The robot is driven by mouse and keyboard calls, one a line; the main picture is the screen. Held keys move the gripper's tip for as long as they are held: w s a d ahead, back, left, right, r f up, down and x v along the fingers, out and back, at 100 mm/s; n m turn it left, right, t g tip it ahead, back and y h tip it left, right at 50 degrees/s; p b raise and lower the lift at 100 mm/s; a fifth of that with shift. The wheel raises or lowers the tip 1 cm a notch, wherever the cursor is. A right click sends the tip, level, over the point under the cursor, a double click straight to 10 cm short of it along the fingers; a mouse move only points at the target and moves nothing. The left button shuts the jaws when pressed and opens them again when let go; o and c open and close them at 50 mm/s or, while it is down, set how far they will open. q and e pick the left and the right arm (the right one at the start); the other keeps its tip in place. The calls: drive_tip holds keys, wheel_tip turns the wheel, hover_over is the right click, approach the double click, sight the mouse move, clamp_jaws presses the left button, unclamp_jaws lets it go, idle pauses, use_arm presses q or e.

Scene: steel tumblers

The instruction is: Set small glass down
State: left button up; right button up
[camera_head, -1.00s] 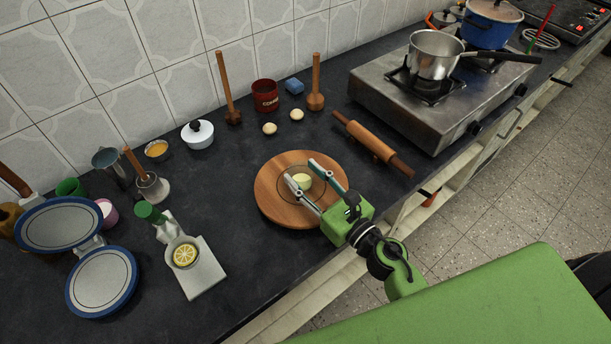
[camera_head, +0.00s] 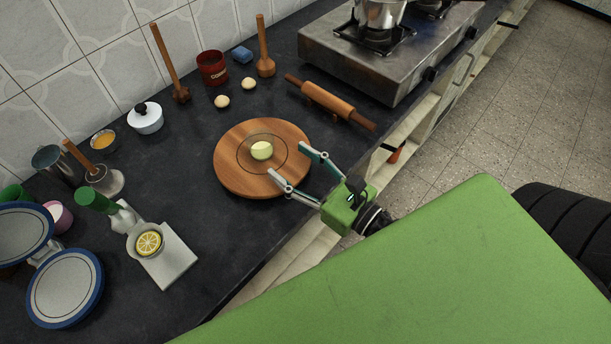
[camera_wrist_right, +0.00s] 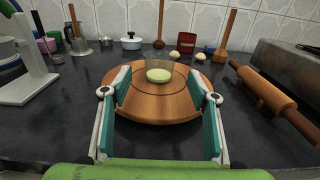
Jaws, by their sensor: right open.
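My right gripper (camera_head: 293,165) is open and empty. Its fingertips are over the near edge of the round wooden board (camera_head: 235,179), with the arm at the counter's front edge. A pale yellow-green round lump (camera_head: 262,150) sits mid-board inside a thin dark circle, beyond the fingertips and apart from them. In the right wrist view the lump (camera_wrist_right: 159,75) shows between the spread fingers. My left gripper is not in view.
A rolling pin (camera_head: 331,103) lies right of the board, before the stove (camera_head: 385,65). Two dough balls (camera_head: 222,101), a red tin (camera_head: 212,68) and wooden mashers stand behind.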

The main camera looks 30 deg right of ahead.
drive_tip(key=shift+b+v, duration=0.5)
drive_tip(key=shift+v, duration=1.15)
